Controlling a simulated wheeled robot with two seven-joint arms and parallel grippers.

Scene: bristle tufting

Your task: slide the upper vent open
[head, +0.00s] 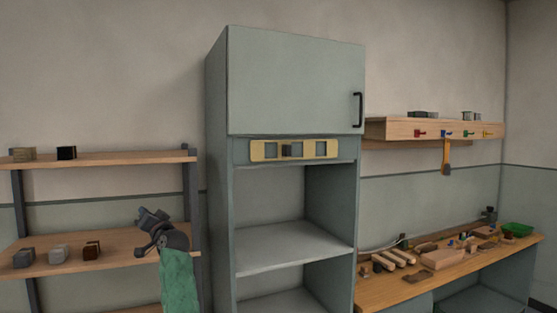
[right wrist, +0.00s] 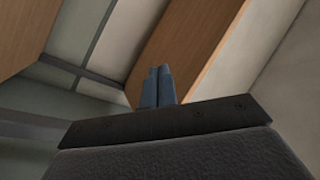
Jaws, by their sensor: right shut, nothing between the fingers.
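My left gripper is not in view.
The cabinet door (head: 295,85) above the vent is shut and has a black handle (head: 358,110). Open shelf bays (head: 290,245) lie below. A wooden shelf (head: 120,160) stands left, holding small blocks. A workbench (head: 385,290) with many small parts stands right.

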